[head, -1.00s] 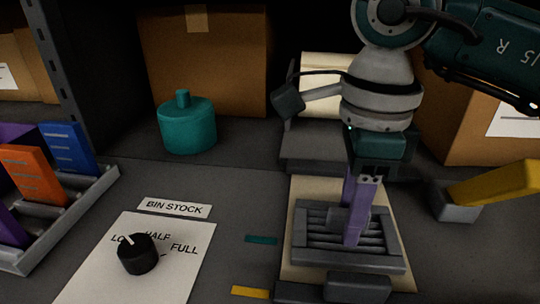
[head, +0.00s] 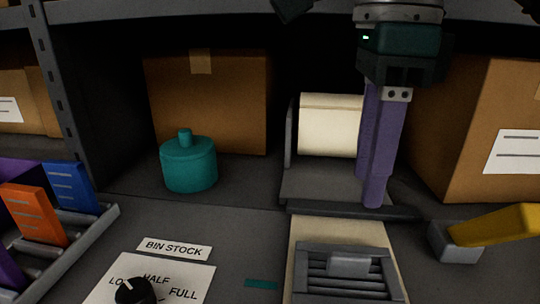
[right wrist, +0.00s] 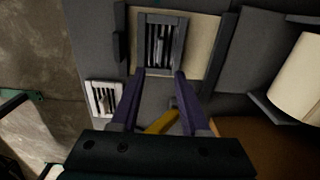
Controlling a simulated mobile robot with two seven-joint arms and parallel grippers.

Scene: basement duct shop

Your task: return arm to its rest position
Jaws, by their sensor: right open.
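My right gripper (head: 370,190) hangs upright with its two purple fingers apart. It is empty and raised above the back edge of the bench, in front of a cream roll (head: 330,125). A grey slatted vent (head: 312,290) with a raised tab (head: 348,264) lies on a cream sheet (head: 310,232), nearer than the fingers in the picture. In the right wrist view the open fingers (right wrist: 155,78) show with the vent (right wrist: 142,40) beyond them, and nothing is between them. The left gripper is not in view.
A shelf edge (head: 220,10) runs above, close to my right wrist. Cardboard boxes (head: 225,110) stand behind. A teal canister (head: 188,165), a yellow-handled lever (head: 495,226), a dial (head: 133,291) on its card and a rack of coloured cards (head: 70,188) stand around.

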